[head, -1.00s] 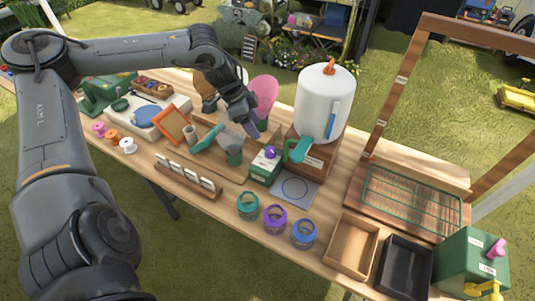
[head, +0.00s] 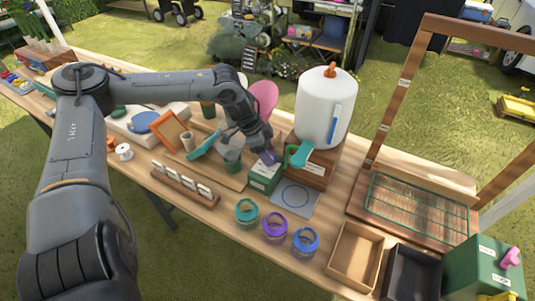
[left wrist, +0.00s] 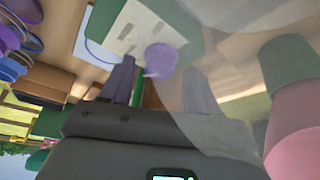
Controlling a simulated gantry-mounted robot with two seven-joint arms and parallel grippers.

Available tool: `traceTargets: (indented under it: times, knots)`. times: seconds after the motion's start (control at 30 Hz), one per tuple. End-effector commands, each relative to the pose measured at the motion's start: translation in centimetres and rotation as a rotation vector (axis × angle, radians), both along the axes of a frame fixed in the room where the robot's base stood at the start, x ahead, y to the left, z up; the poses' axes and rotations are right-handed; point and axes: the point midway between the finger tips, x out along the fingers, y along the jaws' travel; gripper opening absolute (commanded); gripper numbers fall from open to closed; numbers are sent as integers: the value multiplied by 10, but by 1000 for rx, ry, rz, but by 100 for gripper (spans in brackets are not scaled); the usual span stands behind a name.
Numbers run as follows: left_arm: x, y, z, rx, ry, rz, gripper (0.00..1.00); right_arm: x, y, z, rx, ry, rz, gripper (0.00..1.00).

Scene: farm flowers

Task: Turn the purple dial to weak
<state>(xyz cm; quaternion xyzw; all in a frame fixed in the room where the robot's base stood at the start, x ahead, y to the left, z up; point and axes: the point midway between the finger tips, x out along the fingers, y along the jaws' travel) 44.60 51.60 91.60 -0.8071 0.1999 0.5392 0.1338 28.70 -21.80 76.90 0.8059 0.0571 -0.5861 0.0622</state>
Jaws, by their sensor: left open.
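The purple dial (left wrist: 160,60) sits on top of a small green box (head: 264,178) with a pale label plate. The label's words are too small and blurred to read. My left gripper (head: 268,157) is open, pointing down at the dial. In the left wrist view its two grey fingers stand on either side of the dial, which shows between their tips. I cannot tell whether either finger touches it. In the head view the gripper mostly hides the dial. My right gripper is not in view.
A white tank (head: 323,108) with a teal tap stands right behind the box. A clear cup (head: 231,155) is close on the left. Teal, purple and blue jars (head: 274,226) stand in front. A grey mat with a blue circle (head: 295,199) lies right of the box.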

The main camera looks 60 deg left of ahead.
Motion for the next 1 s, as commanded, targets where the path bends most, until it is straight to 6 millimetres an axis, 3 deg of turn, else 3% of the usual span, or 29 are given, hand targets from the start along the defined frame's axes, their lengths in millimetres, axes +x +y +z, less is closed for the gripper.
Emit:
traceTargets:
  times: [0.43, 0.8, 1.0]
  knots:
    - [1, -1, -3, -1, -1, 1, 61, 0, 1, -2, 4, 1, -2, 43]
    - [1, -1, -3, 0, 0, 1, 5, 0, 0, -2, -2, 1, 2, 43]
    - [1, 0, -3, 1, 1, -11, 5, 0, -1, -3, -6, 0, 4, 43]
